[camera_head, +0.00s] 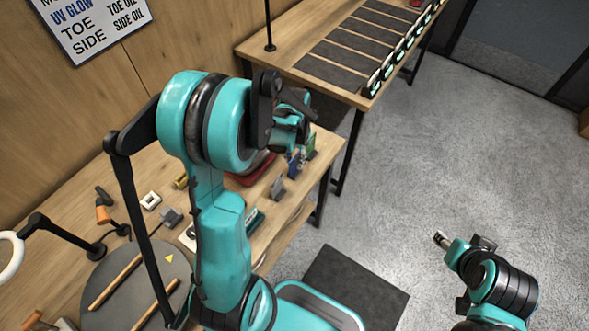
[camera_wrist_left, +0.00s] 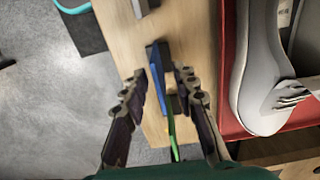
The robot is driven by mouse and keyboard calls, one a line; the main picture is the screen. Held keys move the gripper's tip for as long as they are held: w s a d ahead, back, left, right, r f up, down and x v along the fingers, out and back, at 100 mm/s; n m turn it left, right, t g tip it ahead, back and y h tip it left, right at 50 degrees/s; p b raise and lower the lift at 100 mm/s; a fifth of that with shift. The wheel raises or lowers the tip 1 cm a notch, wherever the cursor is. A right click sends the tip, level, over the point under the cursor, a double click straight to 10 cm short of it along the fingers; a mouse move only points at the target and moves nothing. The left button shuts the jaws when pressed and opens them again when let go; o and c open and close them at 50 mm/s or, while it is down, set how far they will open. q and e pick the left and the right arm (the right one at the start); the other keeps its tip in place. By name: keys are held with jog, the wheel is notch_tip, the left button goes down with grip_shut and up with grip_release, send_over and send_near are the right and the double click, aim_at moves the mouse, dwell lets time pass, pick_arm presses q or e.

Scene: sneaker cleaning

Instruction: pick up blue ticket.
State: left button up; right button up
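The blue ticket (camera_wrist_left: 156,72) stands on edge in a dark holder on the wooden table, between the two spread fingers of my left gripper (camera_wrist_left: 160,74) in the left wrist view. The fingers are apart on either side of it, with a gap to each. In the head view the blue ticket (camera_head: 293,164) shows just below my left gripper (camera_head: 293,125), which my arm partly covers. A green ticket (camera_wrist_left: 172,132) stands close by, nearer the wrist. My right gripper (camera_head: 441,240) is over the floor at the right, too small to tell its opening.
A red tray (camera_wrist_left: 228,118) with a grey shoe (camera_wrist_left: 258,85) lies right of the fingers in the wrist view. A grey ticket holder (camera_head: 278,187) stands near the table edge. A round dark mat (camera_head: 110,292) and lamp are at left. Open floor (camera_head: 440,160) lies right.

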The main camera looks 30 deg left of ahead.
pick_arm(q)
jog(key=shift+f, duration=0.55)
grip_shut()
jog(key=shift+r, duration=0.15)
